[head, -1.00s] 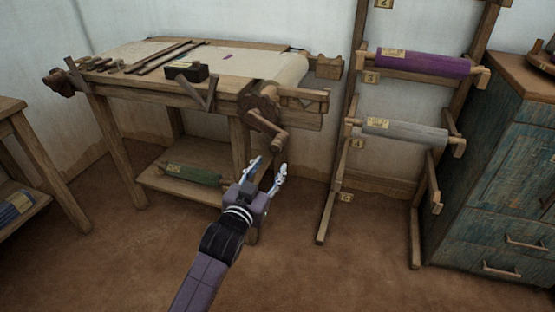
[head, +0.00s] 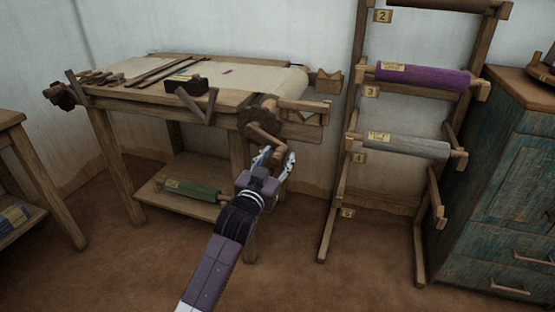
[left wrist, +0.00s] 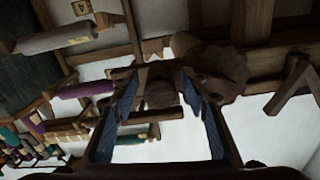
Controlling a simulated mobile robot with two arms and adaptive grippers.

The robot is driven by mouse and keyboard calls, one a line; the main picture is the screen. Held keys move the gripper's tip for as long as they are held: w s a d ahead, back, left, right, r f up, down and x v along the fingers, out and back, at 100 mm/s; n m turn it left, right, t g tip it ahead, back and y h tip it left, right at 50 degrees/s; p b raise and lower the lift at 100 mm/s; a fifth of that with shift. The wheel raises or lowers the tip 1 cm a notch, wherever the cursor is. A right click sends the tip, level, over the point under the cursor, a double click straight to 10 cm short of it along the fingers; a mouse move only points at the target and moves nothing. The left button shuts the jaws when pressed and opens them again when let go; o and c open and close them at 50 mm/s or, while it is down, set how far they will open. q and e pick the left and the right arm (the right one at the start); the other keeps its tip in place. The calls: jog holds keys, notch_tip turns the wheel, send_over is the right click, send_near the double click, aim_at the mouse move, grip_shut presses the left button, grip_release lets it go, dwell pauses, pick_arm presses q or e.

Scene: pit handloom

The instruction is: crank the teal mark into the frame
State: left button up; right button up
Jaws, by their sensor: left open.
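The loom table (head: 170,97) carries a pale cloth (head: 255,74) with a small purple mark (head: 228,71). I cannot make out a teal mark on it. A wooden crank (head: 265,139) hangs at the table's right front corner, below a dark toothed wheel (head: 258,112). My left gripper (head: 276,158) is open, just below and in front of the crank handle. In the left wrist view the two fingers (left wrist: 160,112) stand apart, with the round crank handle end (left wrist: 161,90) showing between them; I cannot tell whether they touch it. My right gripper is not in view.
A black box (head: 186,87) and a V-shaped wooden piece (head: 209,106) sit at the table's front edge. A green roll (head: 192,191) lies on the lower shelf. A rack with purple (head: 423,76) and grey (head: 407,146) rolls stands right, beside a blue cabinet (head: 505,190).

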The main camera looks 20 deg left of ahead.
pick_arm(q)
jog(key=shift+c, duration=0.4)
grip_shut()
jog(key=shift+w, duration=0.1)
